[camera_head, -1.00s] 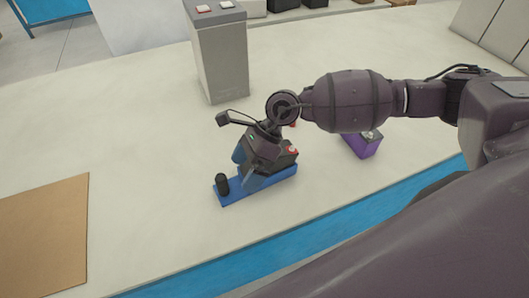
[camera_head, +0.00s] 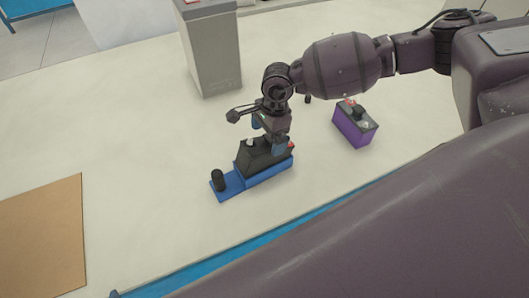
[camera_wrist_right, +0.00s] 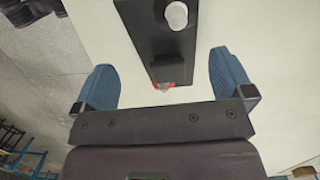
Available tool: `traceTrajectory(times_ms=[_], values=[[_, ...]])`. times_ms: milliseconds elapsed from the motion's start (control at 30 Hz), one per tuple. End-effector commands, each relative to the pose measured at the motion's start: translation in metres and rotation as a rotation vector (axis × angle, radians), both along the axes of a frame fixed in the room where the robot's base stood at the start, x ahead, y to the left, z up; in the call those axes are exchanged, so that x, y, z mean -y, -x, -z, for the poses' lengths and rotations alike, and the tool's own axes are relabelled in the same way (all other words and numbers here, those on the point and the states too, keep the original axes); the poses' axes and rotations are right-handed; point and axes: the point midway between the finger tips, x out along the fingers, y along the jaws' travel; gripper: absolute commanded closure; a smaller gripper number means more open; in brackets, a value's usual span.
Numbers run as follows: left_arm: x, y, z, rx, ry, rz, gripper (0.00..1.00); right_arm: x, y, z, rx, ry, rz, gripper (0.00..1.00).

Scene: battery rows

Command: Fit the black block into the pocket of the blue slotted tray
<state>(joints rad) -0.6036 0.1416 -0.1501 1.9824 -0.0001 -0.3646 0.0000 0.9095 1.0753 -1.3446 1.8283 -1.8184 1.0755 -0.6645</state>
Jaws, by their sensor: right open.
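The blue slotted tray (camera_head: 230,187) lies on the pale table, with a small black cylinder (camera_head: 217,180) upright at its left end. The black block (camera_head: 256,158), with a light terminal and a red one on top, sits upright in the right part of the tray. Its base is partly hidden by the tray's front wall. My right gripper (camera_head: 267,135) is open just above the block. In the right wrist view, the block (camera_wrist_right: 158,42) lies between and beyond the spread blue fingers (camera_wrist_right: 165,82), apart from both. My left gripper is not in view.
A purple block with a dark top (camera_head: 354,127) stands to the right of the tray. A tall grey box (camera_head: 211,55) stands behind it. A brown board (camera_head: 42,235) lies at the left. The table between board and tray is clear.

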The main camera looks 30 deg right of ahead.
Motion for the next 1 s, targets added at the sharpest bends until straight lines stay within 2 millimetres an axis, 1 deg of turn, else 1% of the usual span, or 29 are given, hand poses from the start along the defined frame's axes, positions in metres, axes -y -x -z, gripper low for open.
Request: traceTrajectory(times_ms=[200,367,500,667,767,1000], values=[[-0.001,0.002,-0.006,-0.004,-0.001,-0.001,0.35,-0.001,-0.006,0.026,-0.002,-0.001,0.002,0.01],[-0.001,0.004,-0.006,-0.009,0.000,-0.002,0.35,-0.003,-0.006,0.044,-0.001,-0.001,0.001,0.01],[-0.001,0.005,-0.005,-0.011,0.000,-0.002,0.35,-0.004,-0.006,0.049,-0.001,-0.001,0.001,0.01],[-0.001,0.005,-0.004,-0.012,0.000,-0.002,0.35,-0.004,-0.006,0.049,-0.001,-0.001,0.001,0.01],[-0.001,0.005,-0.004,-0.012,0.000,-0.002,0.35,-0.004,-0.006,0.049,-0.001,-0.001,0.002,0.13],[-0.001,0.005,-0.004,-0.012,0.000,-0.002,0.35,-0.004,-0.006,0.049,-0.001,-0.001,0.002,0.50]])
